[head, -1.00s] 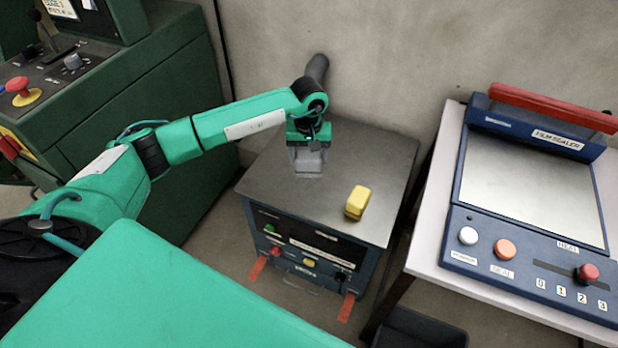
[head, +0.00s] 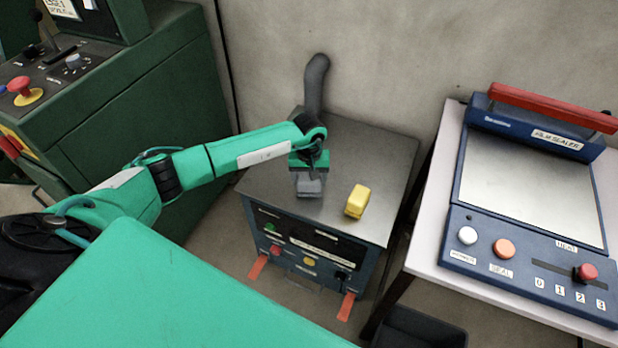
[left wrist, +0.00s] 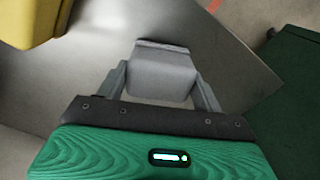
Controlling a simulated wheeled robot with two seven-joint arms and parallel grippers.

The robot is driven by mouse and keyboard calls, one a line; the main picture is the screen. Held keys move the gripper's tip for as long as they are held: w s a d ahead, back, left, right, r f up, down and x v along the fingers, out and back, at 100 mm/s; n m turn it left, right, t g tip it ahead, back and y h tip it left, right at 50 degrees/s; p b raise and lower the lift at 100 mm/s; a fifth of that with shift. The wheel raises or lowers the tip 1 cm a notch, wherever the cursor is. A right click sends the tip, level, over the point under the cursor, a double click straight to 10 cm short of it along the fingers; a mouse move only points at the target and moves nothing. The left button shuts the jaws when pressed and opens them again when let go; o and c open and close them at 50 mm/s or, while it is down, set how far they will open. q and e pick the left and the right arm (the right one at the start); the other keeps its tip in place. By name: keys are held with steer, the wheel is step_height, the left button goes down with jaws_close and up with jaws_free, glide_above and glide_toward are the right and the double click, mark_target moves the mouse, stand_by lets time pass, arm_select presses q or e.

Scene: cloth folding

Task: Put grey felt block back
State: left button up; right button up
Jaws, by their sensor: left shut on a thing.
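The grey felt block (left wrist: 162,74) is between the two fingers of my left gripper (left wrist: 162,85) in the left wrist view, and the gripper is shut on it. In the head view the left gripper (head: 308,183) is over the front part of the metal-topped cabinet (head: 262,178), with the grey block (head: 309,187) at its fingertips. I cannot tell whether the block touches the top. A yellow block (head: 357,201) stands on the cabinet top to the right of the gripper; it also shows at the upper left in the left wrist view (left wrist: 28,22). My right gripper is not in view.
A grey hose (head: 315,85) rises behind the cabinet by the wall. A blue film sealer (head: 530,190) sits on a white table (head: 430,250) at the right. A green machine (head: 165,125) stands at the left. The cabinet top's back right is clear.

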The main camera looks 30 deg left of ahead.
arm_select(q)
steer(key=shift+f, duration=0.1)
steer(key=o, duration=1)
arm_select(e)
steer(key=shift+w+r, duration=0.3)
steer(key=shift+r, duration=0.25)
arm_select(q)
step_height(320, 180, up, 2)
steer(key=shift+w+r, duration=0.1)
step_height(320, 180, up, 10)
steer(key=shift+b, duration=0.35)
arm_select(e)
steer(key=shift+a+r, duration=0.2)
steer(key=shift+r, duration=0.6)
